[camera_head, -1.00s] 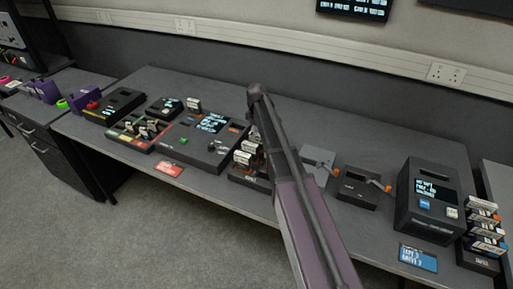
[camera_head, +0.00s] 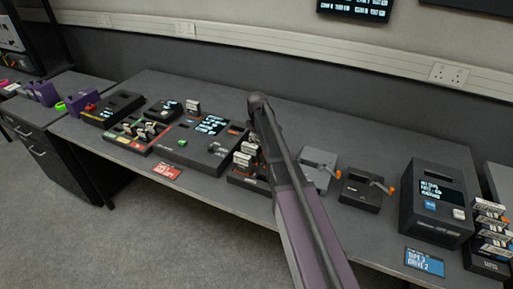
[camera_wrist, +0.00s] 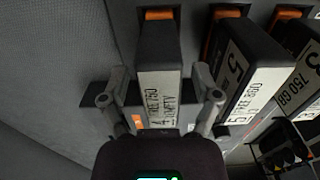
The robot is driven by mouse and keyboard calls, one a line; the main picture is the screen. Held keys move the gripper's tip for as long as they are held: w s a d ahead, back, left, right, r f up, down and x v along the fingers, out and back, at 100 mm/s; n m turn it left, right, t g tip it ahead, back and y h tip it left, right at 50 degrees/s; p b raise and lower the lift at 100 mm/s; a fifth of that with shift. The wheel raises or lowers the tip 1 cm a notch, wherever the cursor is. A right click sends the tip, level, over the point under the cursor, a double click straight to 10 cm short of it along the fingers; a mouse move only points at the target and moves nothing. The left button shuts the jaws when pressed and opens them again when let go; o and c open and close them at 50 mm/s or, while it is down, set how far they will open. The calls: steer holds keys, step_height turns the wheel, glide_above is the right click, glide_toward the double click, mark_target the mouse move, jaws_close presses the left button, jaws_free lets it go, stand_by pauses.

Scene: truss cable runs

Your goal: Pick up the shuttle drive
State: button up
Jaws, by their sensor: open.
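Which drive is the shuttle drive I cannot tell for sure, since the labels are only partly readable. In the wrist view, a dark drive (camera_wrist: 160,68) with a white label and an orange tab stands between the fingers of my open gripper (camera_wrist: 161,105). One finger is on each side of it, with a small gap visible. A second similar drive (camera_wrist: 245,75) stands just right, close to the right finger. In the head view, the rack of drives (camera_head: 246,155) on the bench is partly hidden by my arm, and my gripper is hidden.
A third drive (camera_wrist: 301,70) stands further right in the wrist view. On the bench are a console (camera_head: 205,150) with a screen, a grey unit (camera_head: 317,170) and a black unit (camera_head: 360,192) with levers, and a dark tower (camera_head: 437,205). The bench's back strip is mostly clear.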

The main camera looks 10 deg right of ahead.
jaws_close()
steer(key=shift+r, duration=0.15)
stand_by(0.4)
step_height(320, 180, up, 10)
steer(key=p, duration=1)
stand_by(0.6)
step_height(320, 180, up, 8)
steer(key=p, duration=0.8)
steer(key=shift+p, duration=0.3)
steer(key=shift+s, duration=0.1)
